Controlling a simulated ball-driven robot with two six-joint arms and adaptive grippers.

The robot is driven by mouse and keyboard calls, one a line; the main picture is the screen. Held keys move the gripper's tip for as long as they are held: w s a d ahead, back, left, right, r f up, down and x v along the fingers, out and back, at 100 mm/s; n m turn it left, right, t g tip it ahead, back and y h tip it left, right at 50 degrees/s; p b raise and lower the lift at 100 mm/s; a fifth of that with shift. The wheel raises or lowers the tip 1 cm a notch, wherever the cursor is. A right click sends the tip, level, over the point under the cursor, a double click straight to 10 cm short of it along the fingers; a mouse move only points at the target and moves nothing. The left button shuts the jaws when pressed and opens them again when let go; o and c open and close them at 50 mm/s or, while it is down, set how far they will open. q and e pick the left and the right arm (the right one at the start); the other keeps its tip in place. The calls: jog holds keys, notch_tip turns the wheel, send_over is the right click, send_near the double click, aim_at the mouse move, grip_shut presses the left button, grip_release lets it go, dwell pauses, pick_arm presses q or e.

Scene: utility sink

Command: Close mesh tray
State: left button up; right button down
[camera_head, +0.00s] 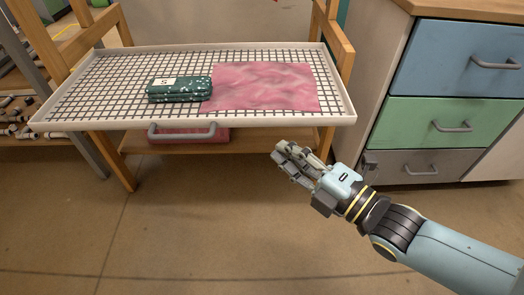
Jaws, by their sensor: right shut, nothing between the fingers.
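The mesh tray (110,72) is a white-framed drawer with a dark wire grid, pulled out of a wooden stand toward me. Its grey handle (183,133) is on the front edge. A dark green speckled case (180,91) with a white label and a pink cloth (265,86) lie on the mesh. My right gripper (283,153) is shut and empty. In the picture it is below the tray's front right part, to the right of the handle and apart from it. My left gripper is not in view.
The wooden stand (341,45) frames the tray, with a lower shelf (250,145) and a pink thing beneath the tray. At the right is a cabinet with blue (455,60), green (420,120) and grey drawers. The floor (200,220) in front is clear.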

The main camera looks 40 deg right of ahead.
pick_arm(q)
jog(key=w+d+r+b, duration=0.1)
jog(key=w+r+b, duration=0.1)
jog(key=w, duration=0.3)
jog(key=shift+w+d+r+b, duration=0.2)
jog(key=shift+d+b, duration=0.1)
jog(key=shift+b, duration=0.5)
pick_arm(e)
jog(key=w+f, duration=0.2)
jog(key=w, duration=0.9)
jog(key=shift+w+d+f, duration=0.2)
jog(key=shift+w+f, duration=0.2)
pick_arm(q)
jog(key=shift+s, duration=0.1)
